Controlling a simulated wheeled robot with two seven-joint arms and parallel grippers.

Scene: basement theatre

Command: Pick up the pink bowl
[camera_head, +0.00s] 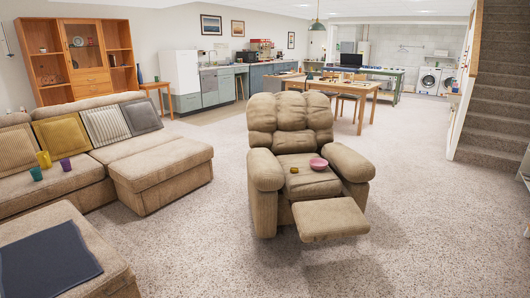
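The pink bowl (318,163) sits upright on the seat of a tan recliner armchair (290,125) in the middle of the head view. It lies towards the right side of the seat, near the right armrest. A small yellowish-brown object (294,170) lies on the seat to its left, apart from it. Neither of my grippers shows in this view.
The recliner's footrest (330,218) sticks out in front of the seat. A sectional sofa (160,165) with several cups and an ottoman (75,280) stand on the left. Stairs (495,105) rise at the right. Carpet (430,215) right of the recliner is clear.

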